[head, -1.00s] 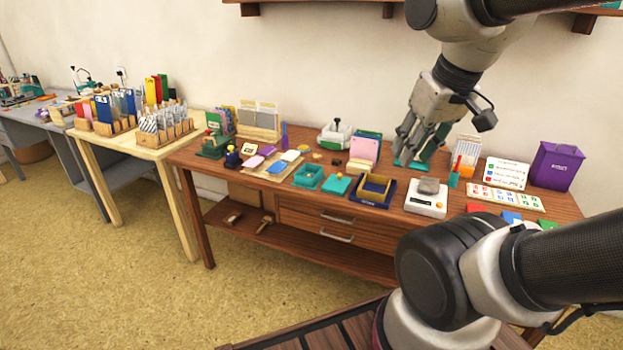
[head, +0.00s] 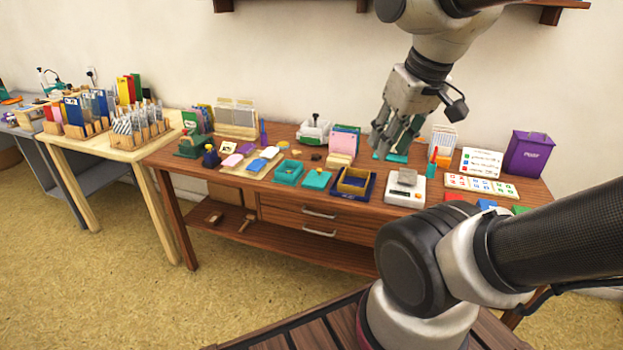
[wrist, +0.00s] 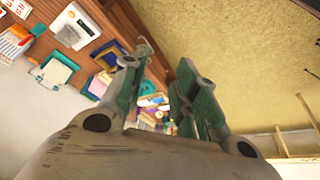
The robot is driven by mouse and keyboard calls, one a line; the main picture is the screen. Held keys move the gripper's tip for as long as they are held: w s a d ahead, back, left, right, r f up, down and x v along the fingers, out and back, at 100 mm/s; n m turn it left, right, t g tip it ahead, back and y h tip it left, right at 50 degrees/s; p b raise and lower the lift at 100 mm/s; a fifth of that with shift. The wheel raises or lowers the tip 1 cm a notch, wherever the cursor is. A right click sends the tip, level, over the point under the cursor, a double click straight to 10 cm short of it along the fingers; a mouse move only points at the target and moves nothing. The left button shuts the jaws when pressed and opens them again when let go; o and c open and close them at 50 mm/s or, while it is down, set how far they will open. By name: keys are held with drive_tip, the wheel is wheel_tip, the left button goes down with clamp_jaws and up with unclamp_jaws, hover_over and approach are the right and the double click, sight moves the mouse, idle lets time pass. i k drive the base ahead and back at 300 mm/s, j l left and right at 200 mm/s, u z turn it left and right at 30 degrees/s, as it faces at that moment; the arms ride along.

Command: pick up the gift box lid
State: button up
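A teal square piece with a small yellowish mark, which looks like the gift box lid (head: 316,179), lies flat on the wooden workbench, just right of an open teal box (head: 289,171). My gripper (head: 384,146) hangs over the back of the bench, to the right of and behind the lid, fingers pointing down. In the wrist view my gripper (wrist: 163,75) has its fingers apart with nothing held between them. I cannot pick out the lid with certainty in the wrist view.
A blue tray with a yellowish box (head: 355,184) and a white scale (head: 405,191) stand right of the lid. A stamp pad board (head: 250,165) lies left. The bench's front edge is close to the lid.

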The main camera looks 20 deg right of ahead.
sight(317, 180)
drive_tip(key=i+j+z, duration=0.3)
drive_tip(key=i+z, duration=0.15)
drive_tip(key=i+j+z, duration=0.45)
drive_tip(key=i, duration=0.05)
